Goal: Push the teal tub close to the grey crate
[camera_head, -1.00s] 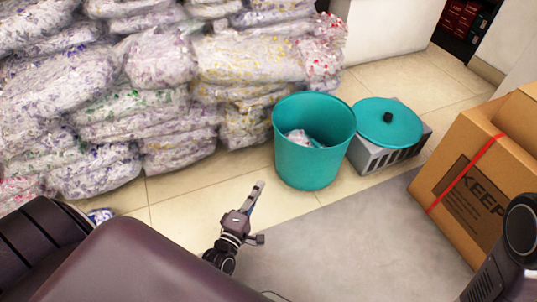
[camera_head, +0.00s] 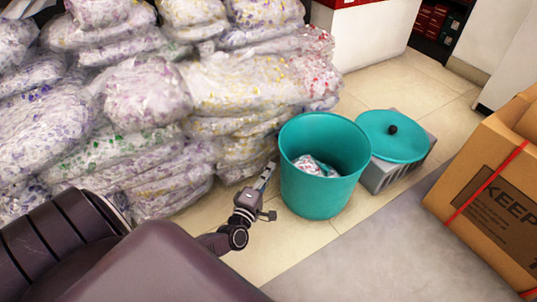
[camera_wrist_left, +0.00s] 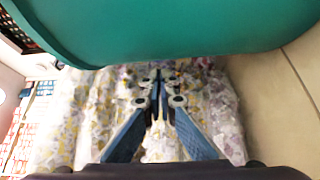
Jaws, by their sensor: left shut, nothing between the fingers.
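The teal tub (camera_head: 318,190) stands upright on the floor with some crumpled packaging inside. The grey crate (camera_head: 392,176) is just right of it, with a teal lid (camera_head: 385,146) lying on top. Tub and crate look very close; I cannot tell whether they touch. My left gripper (camera_head: 266,176) is shut and empty, at the tub's left side, very near its wall. In the left wrist view the tub (camera_wrist_left: 180,30) fills the top, and the shut fingers (camera_wrist_left: 158,105) point along its side toward the bags. My right gripper is not in view.
Stacked plastic bags (camera_head: 150,110) fill the left and back, close to my left gripper. A cardboard box (camera_head: 490,190) with a red strap stands at the right. Tiled floor (camera_head: 420,95) is free behind the crate, and a grey floor area (camera_head: 370,250) is clear in front.

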